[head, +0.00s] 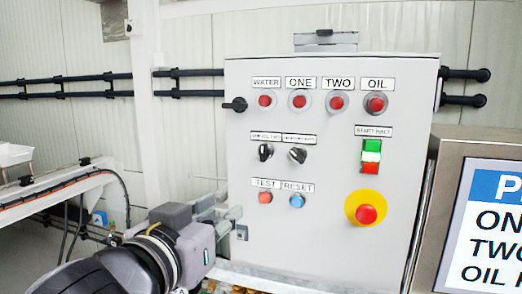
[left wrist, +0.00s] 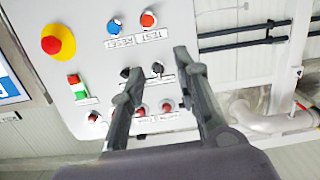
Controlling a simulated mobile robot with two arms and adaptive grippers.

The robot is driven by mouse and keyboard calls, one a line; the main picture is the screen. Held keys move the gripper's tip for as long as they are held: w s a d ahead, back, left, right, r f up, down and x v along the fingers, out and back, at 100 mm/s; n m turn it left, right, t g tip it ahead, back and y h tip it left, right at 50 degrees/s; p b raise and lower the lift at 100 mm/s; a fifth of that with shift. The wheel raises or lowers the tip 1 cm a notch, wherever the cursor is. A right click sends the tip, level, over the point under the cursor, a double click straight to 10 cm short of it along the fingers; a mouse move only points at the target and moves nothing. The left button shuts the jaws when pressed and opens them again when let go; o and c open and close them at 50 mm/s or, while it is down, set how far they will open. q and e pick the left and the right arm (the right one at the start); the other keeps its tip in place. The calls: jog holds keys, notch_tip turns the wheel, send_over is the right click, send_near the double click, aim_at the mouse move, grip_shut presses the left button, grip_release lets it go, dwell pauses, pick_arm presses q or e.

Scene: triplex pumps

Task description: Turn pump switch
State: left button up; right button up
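The grey control panel (head: 335,240) carries two black rotary switches side by side: a left one (head: 265,151) and a right one (head: 297,154). Their labels are too small to read. My left gripper (head: 230,205) is in front of the panel's lower left part, below and left of the switches. In the left wrist view, the panel appears upside down. My left gripper (left wrist: 157,62) is open there, with the left switch (left wrist: 157,68) showing between its fingers. The right switch (left wrist: 125,72) is beside the left-hand finger. Nothing is held. My right gripper is not in view.
A red TEST button (head: 265,197) and blue RESET button (head: 297,200) sit below the switches. A red emergency stop (head: 366,214) is at lower right. A black side handle (head: 236,104) is at the panel's left edge. A screen (head: 490,230) stands at right.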

pick_arm(q)
notch_tip(320, 180, up, 6)
jog(key=s+d+t, duration=0.1)
jog(key=s, duration=0.1)
jog(key=p, duration=1.1)
send_near(262, 149)
jog(key=x, duration=0.8)
jog(key=shift+r, duration=0.1)
jog(key=shift+w+d, duration=0.25)
jog(key=shift+w, duration=0.35)
jog(key=shift+c, duration=0.4)
grip_shut()
